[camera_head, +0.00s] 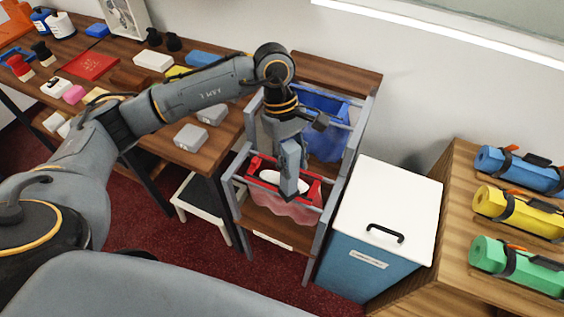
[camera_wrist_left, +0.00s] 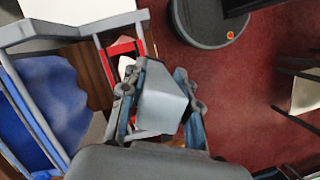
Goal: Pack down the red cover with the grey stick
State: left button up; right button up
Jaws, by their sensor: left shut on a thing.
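My left gripper (camera_head: 287,148) points down over the front of the grey-framed stand and is shut on the grey stick (camera_head: 290,180). The stick hangs upright, its lower end over or in the red-rimmed opening; whether it touches anything inside cannot be told. In the left wrist view the stick (camera_wrist_left: 163,100) sits between both fingers. The red cover (camera_head: 313,193) appears as a red rim around the opening, with pinkish film hanging below; it shows partly in the left wrist view (camera_wrist_left: 122,48). A white item (camera_head: 269,177) lies inside the opening, beside the stick. My right gripper is not in view.
A blue bag (camera_head: 325,140) hangs in the stand's rear bay. A white-lidded blue bin (camera_head: 388,205) stands close to the right. Rolled blue, yellow and green mats (camera_head: 505,204) lie on a wooden cabinet. The counter (camera_head: 130,80) at left carries many small items.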

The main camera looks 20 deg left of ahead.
pick_arm(q)
jog(key=w+f+n+t+p, duration=0.2)
jog(key=w+n, duration=0.5)
jog(key=n, duration=0.7)
jog(key=shift+w+d+n+t+y+p, duration=0.15)
jog(key=shift+d+n+t+y+p, duration=0.3)
jog(key=shift+t, duration=0.55)
jog(key=shift+a+f, duration=0.1)
jog(key=shift+a, duration=0.05)
notch_tip(320, 180, down, 9)
jog(key=b, duration=0.7)
jog(key=shift+b, duration=0.4)
dwell(0.4)
